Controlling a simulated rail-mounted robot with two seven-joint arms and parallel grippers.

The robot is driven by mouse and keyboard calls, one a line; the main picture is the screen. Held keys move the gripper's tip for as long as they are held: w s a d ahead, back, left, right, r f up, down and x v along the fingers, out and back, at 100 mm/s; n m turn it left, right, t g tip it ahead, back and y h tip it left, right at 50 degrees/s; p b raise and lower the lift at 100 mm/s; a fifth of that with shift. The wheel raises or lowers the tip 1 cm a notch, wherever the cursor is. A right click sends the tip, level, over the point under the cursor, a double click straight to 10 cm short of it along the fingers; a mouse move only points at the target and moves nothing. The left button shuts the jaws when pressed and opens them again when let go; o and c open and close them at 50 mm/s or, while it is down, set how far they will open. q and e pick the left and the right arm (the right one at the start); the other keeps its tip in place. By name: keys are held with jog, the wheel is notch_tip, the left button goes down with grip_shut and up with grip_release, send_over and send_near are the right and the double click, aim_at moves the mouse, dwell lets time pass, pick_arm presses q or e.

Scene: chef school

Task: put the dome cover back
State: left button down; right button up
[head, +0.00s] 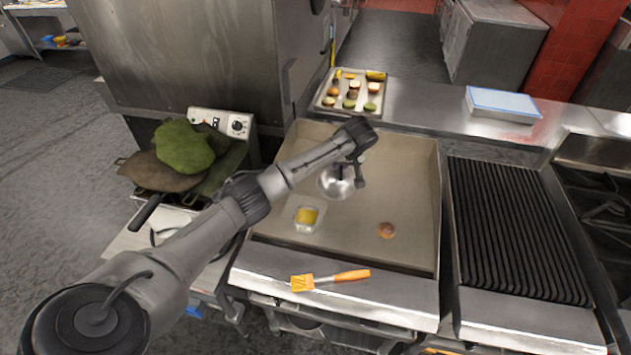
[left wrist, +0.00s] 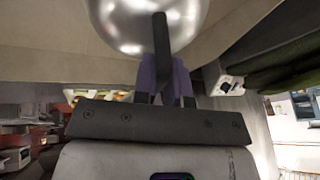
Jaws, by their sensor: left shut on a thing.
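The dome cover (head: 335,184) is a shiny silver metal dome over the back middle of the flat griddle (head: 412,185). My left gripper (head: 358,172) reaches in from the left and is shut on the dome's dark handle. In the left wrist view the dome (left wrist: 125,22) is close to the camera, its handle between the purple fingers of my gripper (left wrist: 165,75). I cannot tell whether the dome's rim touches the griddle. A round brown bun or patty (head: 386,230) lies uncovered on the griddle, to the right and nearer. My right gripper is not in view.
A small clear container with yellow contents (head: 306,217) stands on the griddle's left side. An orange-handled brush (head: 330,279) lies on the front ledge. A food tray (head: 350,92) sits behind. A ribbed grill (head: 515,230) is on the right. Oven mitts (head: 185,148) lie left.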

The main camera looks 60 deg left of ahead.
pick_arm(q)
jog(key=s+a+f+b, duration=0.1)
jog(key=s+a+f, duration=0.2)
jog(key=a+f, duration=0.4)
notch_tip(320, 180, down, 2)
jog(key=shift+s+a+f, duration=0.1)
jog(key=shift+s+a, duration=0.25)
jog(key=shift+a, duration=0.05)
jog(key=c, duration=1.2)
grip_release()
jog(key=shift+f, duration=0.1)
jog(key=shift+o, duration=0.2)
jog(key=p+v, duration=0.1)
jog(key=v, duration=1.1)
jog(key=shift+p, duration=0.35)
